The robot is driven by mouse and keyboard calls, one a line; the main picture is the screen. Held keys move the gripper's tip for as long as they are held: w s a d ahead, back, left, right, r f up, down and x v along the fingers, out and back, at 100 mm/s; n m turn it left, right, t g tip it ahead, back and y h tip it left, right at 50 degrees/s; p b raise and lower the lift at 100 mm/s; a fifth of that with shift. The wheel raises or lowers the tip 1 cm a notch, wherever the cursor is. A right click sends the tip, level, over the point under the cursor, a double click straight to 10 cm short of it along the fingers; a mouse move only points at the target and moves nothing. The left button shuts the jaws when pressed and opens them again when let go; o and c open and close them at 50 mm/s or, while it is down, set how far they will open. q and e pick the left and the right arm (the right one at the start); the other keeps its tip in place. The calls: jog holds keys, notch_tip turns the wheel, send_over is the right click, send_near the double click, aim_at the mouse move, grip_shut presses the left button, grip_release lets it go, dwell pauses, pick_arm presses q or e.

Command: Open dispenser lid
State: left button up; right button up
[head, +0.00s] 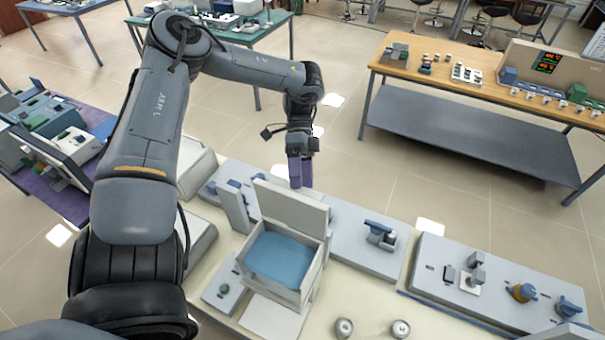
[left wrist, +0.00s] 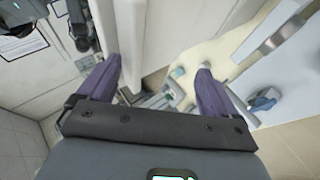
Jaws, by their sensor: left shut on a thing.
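The dispenser is a pale box (head: 313,272) on the near bench, with a blue surface (head: 284,258) showing inside its open top. Its whitish lid (head: 290,208) stands raised along the far side of the box. My left gripper (head: 300,172), with purple fingers, is at the lid's far upper edge and is shut on the lid. In the left wrist view, its fingers (left wrist: 155,78) are spread either side of a pale panel; the contact itself is hard to see. My right gripper is not in view.
A grey panel with a blue-handled fitting (head: 380,232) is right of the dispenser. Further right is a panel with knobs (head: 522,292). Two small round metal pieces (head: 344,328) (head: 401,329) stand at the front. A wooden-topped bench (head: 440,70) stands beyond open floor.

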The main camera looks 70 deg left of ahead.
pick_arm(q)
jog(key=shift+s+a+f, duration=0.15)
jog(key=shift+a+f, duration=0.05)
jog(key=shift+f, duration=0.15)
jog(key=shift+c, duration=0.8)
jog(key=shift+w+a+r, duration=0.2)
jog(key=shift+a+r, duration=0.1)
jog(key=shift+a, duration=0.05)
jog(key=c, duration=0.4)
jog(key=shift+o, duration=0.2)
jog(key=v, duration=1)
jog(key=shift+d+r, duration=0.2)
jog(key=shift+r, duration=0.2)
